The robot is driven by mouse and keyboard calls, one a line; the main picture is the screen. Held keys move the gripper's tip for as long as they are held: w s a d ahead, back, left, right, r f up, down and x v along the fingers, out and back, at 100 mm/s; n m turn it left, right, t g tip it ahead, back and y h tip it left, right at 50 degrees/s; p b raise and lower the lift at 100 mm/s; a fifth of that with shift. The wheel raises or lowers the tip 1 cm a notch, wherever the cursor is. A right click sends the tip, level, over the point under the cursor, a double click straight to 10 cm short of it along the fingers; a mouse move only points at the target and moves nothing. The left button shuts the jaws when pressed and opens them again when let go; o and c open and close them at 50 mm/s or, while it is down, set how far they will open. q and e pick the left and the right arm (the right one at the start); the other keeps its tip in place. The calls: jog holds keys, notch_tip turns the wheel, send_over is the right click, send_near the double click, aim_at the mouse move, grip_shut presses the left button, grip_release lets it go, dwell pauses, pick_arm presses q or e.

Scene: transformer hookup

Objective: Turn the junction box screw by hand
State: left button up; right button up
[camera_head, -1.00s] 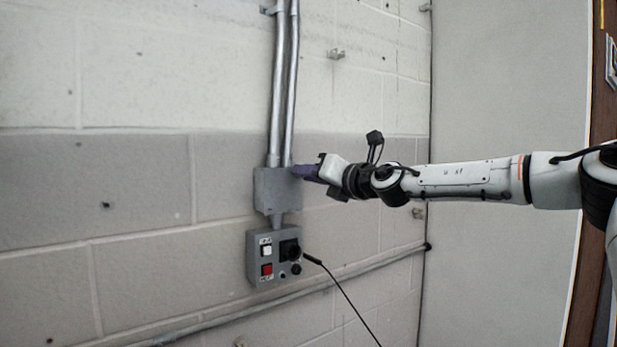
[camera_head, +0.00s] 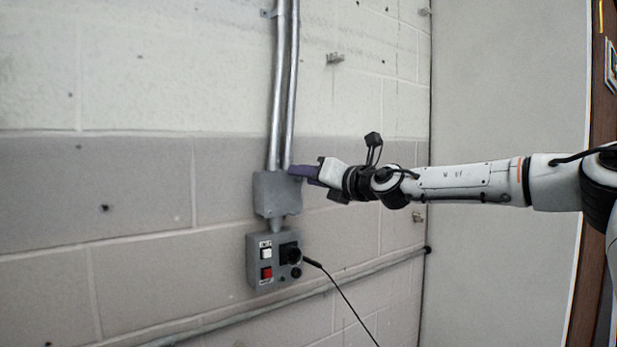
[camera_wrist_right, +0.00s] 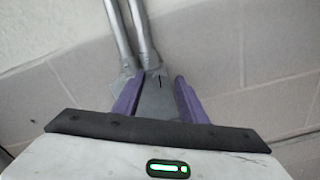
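The grey junction box (camera_head: 277,196) is fixed to the wall below two metal conduits in the head view. My right gripper (camera_head: 291,170) reaches in from the right, with its purple fingertips at the box's upper right. In the right wrist view the purple fingers (camera_wrist_right: 160,76) stand apart, with part of the junction box (camera_wrist_right: 157,103) showing between and beyond them. A small dark mark (camera_wrist_right: 160,82) shows on the box there; I cannot tell whether it is the screw. Contact between fingers and box cannot be made out. My left gripper is not in view.
A grey control box (camera_head: 261,277) with a white button, a red button and a black plug-like part hangs below. A black cable (camera_head: 345,296) runs from it to the lower right. Two conduits (camera_head: 283,90) rise above, and another pipe (camera_head: 370,268) runs along the lower wall.

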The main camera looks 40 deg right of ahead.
jog(key=s+a+b, duration=0.1)
jog(key=s+b, duration=0.1)
jog(key=s, duration=0.8)
jog(key=shift+s, duration=0.15)
jog(key=shift+a, duration=0.1)
